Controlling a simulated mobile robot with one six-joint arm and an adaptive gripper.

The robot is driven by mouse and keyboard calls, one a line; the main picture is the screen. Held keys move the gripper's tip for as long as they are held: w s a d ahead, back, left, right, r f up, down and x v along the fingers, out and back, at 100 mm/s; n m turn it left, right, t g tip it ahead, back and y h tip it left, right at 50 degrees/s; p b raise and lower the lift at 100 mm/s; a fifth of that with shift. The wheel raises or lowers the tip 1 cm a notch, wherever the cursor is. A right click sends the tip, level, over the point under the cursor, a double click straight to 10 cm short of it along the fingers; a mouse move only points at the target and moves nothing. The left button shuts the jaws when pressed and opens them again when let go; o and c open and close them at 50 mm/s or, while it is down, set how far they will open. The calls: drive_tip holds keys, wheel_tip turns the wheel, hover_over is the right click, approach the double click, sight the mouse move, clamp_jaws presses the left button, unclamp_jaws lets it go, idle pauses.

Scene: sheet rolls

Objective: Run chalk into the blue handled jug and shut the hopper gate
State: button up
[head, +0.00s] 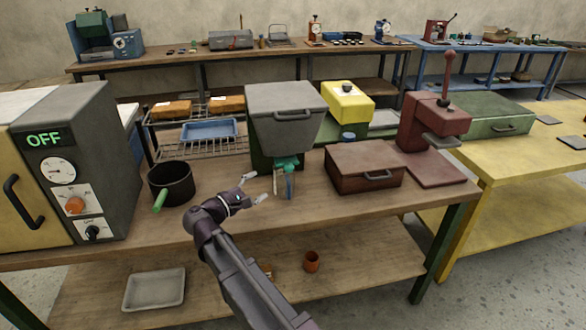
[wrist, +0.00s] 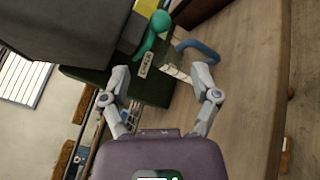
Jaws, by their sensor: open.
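The jug (head: 280,184) stands below the teal part and looks clear. Its blue handle (head: 290,185) also shows in the wrist view (wrist: 199,48), beside white markings. My gripper (head: 257,188) is open and empty, left of the jug. In the wrist view the open fingers (wrist: 162,78) point toward it. I cannot tell the gate's position or any chalk inside.
A dark pot (head: 171,183) with a green handle and an oven marked OFF (head: 70,165) stand left. A brown box (head: 362,168) and red press (head: 433,125) stand right. A wire rack (head: 205,148) is behind. The bench front is mostly clear.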

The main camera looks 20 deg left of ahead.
sight(289, 167)
drive_tip(key=x, duration=1.2)
drive_tip(key=shift+w+d, duration=0.15)
drive_tip(key=shift+w, duration=0.2)
drive_tip(key=shift+s, duration=0.1)
clamp_jaws()
